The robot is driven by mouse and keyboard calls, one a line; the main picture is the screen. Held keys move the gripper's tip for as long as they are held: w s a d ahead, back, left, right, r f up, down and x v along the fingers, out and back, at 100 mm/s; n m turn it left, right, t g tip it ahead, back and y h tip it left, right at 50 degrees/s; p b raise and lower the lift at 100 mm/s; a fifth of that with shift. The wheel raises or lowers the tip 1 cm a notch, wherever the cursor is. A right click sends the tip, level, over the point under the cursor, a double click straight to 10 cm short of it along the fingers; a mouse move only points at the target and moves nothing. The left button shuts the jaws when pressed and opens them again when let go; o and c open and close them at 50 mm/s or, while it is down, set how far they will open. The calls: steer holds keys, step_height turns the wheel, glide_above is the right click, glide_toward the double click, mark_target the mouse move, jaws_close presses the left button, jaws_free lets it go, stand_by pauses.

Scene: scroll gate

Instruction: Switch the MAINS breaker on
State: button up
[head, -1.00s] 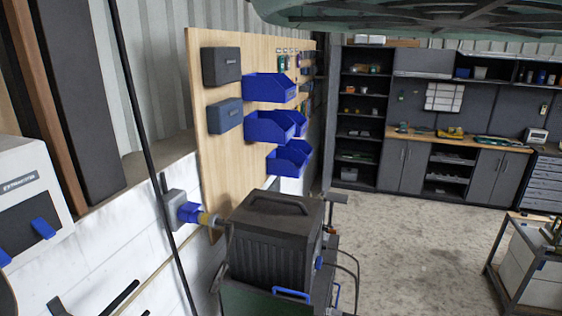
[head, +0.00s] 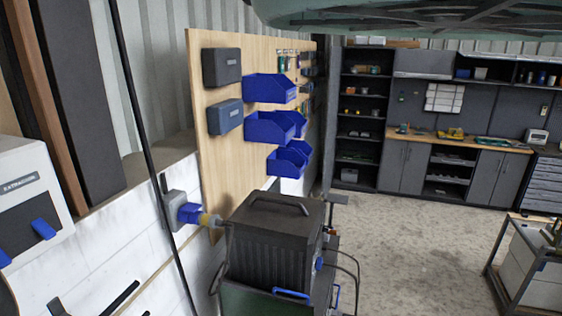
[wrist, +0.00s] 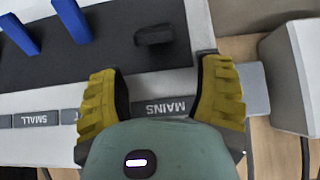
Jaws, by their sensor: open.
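In the wrist view a MAINS label (wrist: 166,107) sits on the pale lower edge of a breaker panel (wrist: 222,22). Above the label, on the dark face, a short black lever (wrist: 154,36) sticks out. My gripper (wrist: 161,82) is open, its two yellow fingertips on either side of the MAINS label, below the black lever in the picture. Nothing is between the fingers except the panel behind. I cannot tell whether the fingertips touch the panel. My gripper is not seen in the head view.
A grey-white box (wrist: 300,75) is at the right. In the head view a white box with blue levers (head: 43,229) is at left, and a black ribbed machine (head: 272,240) stands by the wall.

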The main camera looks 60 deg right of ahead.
steer(key=shift+d+r, duration=0.1)
steer(key=shift+r, duration=2.7)
